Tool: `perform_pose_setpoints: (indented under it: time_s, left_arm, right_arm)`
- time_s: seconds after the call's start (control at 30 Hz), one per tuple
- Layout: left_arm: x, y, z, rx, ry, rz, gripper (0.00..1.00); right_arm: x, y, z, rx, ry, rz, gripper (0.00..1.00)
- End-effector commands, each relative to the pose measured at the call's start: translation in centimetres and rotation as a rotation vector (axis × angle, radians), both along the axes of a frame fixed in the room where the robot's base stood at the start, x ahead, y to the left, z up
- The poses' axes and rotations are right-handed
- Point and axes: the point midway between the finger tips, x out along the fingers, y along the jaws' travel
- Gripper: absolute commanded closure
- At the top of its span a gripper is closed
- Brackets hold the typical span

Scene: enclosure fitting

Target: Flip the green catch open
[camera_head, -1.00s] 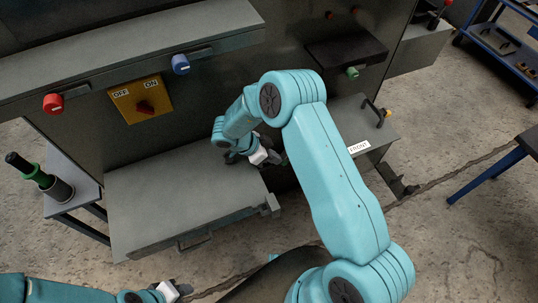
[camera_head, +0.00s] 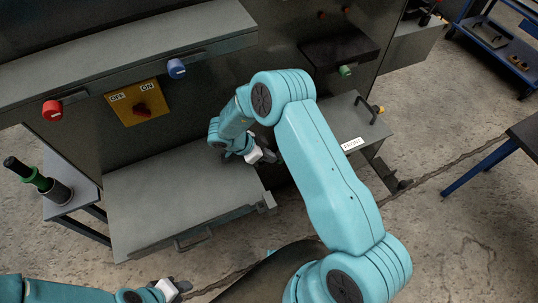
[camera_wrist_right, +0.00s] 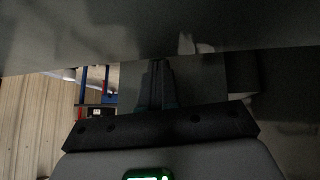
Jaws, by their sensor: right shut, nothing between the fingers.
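The green catch (camera_head: 345,70) is a small green knob under a dark box on the front of the machine, in the head view. My right gripper (camera_head: 240,158) is well below and left of it, low by the machine front above the grey drawer-like panel. Its fingers are partly hidden by my wrist. In the right wrist view its dark fingers (camera_wrist_right: 158,85) are together and empty, under a dark surface. I cannot make out the catch in that view. My left gripper (camera_head: 180,287) is at the bottom left, small and dark, far from the catch.
A red knob (camera_head: 52,110), a blue knob (camera_head: 177,68) and a yellow OFF/ON switch plate (camera_head: 138,101) are on the machine. A stand at left holds a black and green tool (camera_head: 35,178).

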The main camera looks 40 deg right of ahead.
Motion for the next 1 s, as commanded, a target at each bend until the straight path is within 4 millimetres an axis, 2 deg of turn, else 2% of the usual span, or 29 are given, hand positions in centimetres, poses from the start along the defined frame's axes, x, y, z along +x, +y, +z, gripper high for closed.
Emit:
perform_pose_setpoints:
  time_s: [0.07, 0.27, 0.7, 0.83, 1.0]
  left_arm:
    - [0.0, 0.0, 0.7, 0.000, 0.000, 0.000, 0.63]
    - [0.0, 0.0, 0.7, 0.000, 0.000, 0.000, 0.63]
    - [0.0, 0.0, 1.1, 0.000, 0.000, 0.000, 0.63]
    - [0.0, 0.0, 1.1, 0.000, 0.000, 0.000, 0.63]
    - [0.0, 0.0, 1.1, 0.000, 0.000, 0.000, 0.63]
  right_arm:
    - [0.0, 0.0, 0.7, 0.000, 0.000, 0.000, 1.00]
    - [0.2, 0.3, 1.1, 0.000, -0.001, 0.000, 1.00]
    - [2.9, 5.4, 8.1, 0.000, -0.004, 0.002, 1.00]
    - [3.3, 6.4, 9.3, -0.001, -0.002, 0.002, 1.00]
    - [3.5, 6.7, 9.9, 0.000, -0.001, -0.001, 1.00]
